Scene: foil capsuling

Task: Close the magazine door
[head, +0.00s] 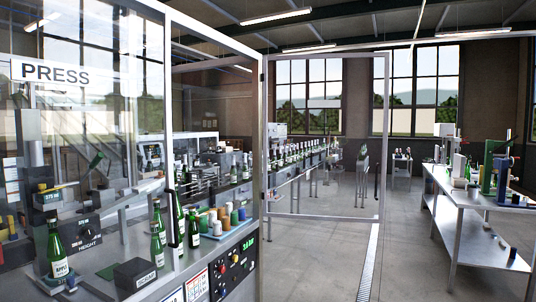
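A clear door with a thin light metal frame (384,140) stands open at the right side of the PRESS enclosure. I take it to be the magazine door. Its left edge meets the enclosure's corner post (257,135), and its panel reaches right over the aisle. The bottle line and windows show through it. The enclosure's side opening beside the post shows bottles and colored capsule stacks (222,218) inside. My gripper is not in view.
A control panel (232,272) with buttons and a green display is on the machine's front below the opening. A steel workbench (478,205) with tools stands at the right. The grey floor (410,255) between them is clear, with a drain strip (368,262) along it.

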